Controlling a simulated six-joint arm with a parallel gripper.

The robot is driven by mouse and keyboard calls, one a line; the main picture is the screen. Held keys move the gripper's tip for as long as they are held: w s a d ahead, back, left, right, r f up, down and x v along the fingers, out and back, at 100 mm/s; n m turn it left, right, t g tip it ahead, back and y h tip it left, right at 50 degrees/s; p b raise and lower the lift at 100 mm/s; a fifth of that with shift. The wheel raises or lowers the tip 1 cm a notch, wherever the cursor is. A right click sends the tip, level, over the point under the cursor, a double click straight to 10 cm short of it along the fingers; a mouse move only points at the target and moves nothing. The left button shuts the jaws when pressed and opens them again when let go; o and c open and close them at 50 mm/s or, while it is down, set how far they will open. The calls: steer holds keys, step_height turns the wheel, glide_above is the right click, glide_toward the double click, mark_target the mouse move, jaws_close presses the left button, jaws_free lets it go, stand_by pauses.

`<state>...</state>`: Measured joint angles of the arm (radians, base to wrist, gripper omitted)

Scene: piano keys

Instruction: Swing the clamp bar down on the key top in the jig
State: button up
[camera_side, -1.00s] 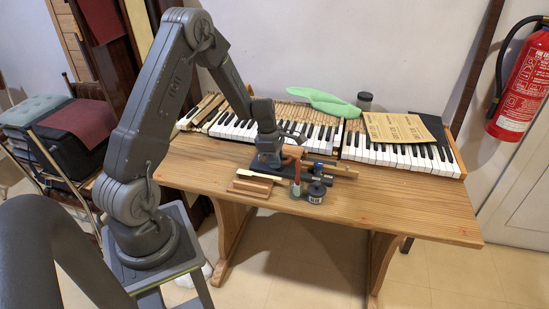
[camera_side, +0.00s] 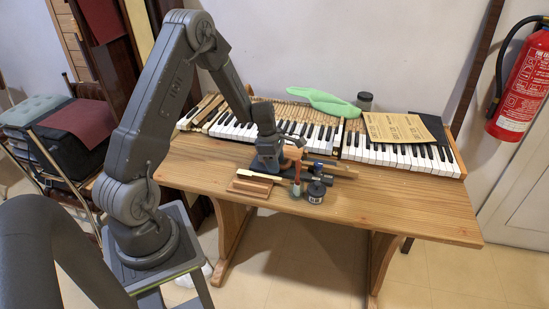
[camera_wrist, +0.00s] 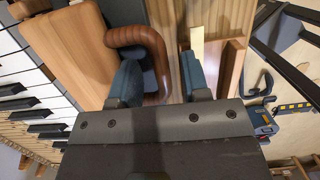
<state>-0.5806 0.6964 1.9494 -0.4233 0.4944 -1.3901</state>
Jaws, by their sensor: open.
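My gripper (camera_wrist: 160,78) is open, with its two blue-grey fingers apart in the wrist view. A brown curved bar (camera_wrist: 138,36), which looks like the clamp bar, lies beyond and between the fingers, nearer the left one. I cannot tell whether it touches. A wooden block (camera_wrist: 78,48) stands left of it. In the side view, my gripper (camera_side: 268,166) is low over the dark jig area on the table and hides much of it. The key top and the bar's seating on it cannot be made out.
The wooden table (camera_side: 400,212) carries piano keys (camera_side: 385,155) behind the jig. A dark jar (camera_side: 316,192) and a red-handled tool (camera_side: 297,180) stand close at the right. Wooden blocks (camera_side: 250,188) lie in front. The table's right front is clear.

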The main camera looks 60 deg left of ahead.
steer(key=shift+r, duration=0.1)
steer(key=shift+r, duration=2.95)
steer(key=s+d+r+m+t+y, duration=0.1)
steer(key=s+d+r+m, duration=0.2)
steer(key=d+r+m, duration=0.35)
steer(key=s+d+r+m+t, duration=0.1)
steer(key=s+d+r+m, duration=0.1)
steer(key=d+r+m, duration=0.5)
steer(key=s+d+r+m+t, duration=0.1)
steer(key=s+d+r+m, duration=0.2)
steer(key=s+m, duration=0.3)
steer(key=s+d+r+m+t, duration=0.1)
steer(key=s+d+r+m, duration=0.3)
steer(key=s+m, duration=0.3)
steer(key=shift+s+d+r+y, duration=0.3)
steer(key=shift+s+d, duration=0.4)
steer(key=shift+s, duration=0.2)
stand_by(1.2)
